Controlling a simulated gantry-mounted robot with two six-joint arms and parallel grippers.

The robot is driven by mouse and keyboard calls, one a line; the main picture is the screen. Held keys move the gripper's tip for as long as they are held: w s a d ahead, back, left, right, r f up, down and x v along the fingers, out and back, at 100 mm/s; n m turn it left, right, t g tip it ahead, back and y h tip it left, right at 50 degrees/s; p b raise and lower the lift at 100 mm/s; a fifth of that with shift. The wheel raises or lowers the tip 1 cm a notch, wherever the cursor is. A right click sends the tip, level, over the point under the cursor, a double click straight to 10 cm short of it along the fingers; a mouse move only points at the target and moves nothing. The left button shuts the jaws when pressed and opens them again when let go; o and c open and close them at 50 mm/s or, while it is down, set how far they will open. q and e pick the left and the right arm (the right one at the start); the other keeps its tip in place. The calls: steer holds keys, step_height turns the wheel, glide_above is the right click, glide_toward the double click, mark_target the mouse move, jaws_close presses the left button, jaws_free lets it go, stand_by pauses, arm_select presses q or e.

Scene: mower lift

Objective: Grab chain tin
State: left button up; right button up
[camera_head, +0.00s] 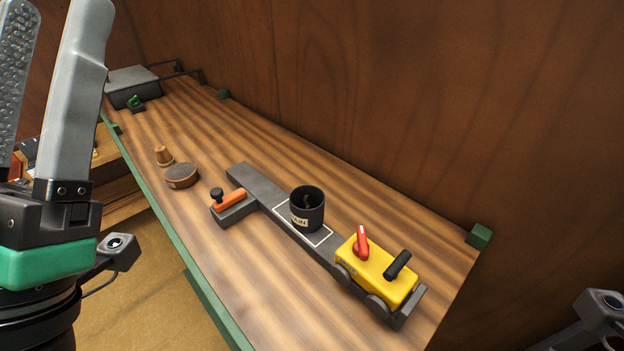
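The chain tin (308,209) is a dark, round, open-topped tin with a pale label reading partly "AIN". It stands upright inside a white outlined square on a grey bar that lies on the wooden bench (240,290). Something dark shows inside it. My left gripper (55,60) is large at the left edge, with its two grey fingers pointing up and apart, open and empty. It is well to the left of the tin and not touching it. Only a small part of my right arm shows at the bottom right corner; its fingers are out of frame.
A yellow mower model (377,274) with red and black levers sits on the bar's near end. An orange-handled clamp (230,201) is left of the tin. A round brown block (181,176) and a cork-like piece (163,156) lie farther left. A grey box (132,86) stands far back.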

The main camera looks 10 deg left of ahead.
arm_select(q)
steer(key=o, duration=0.5)
steer(key=shift+o, duration=0.2)
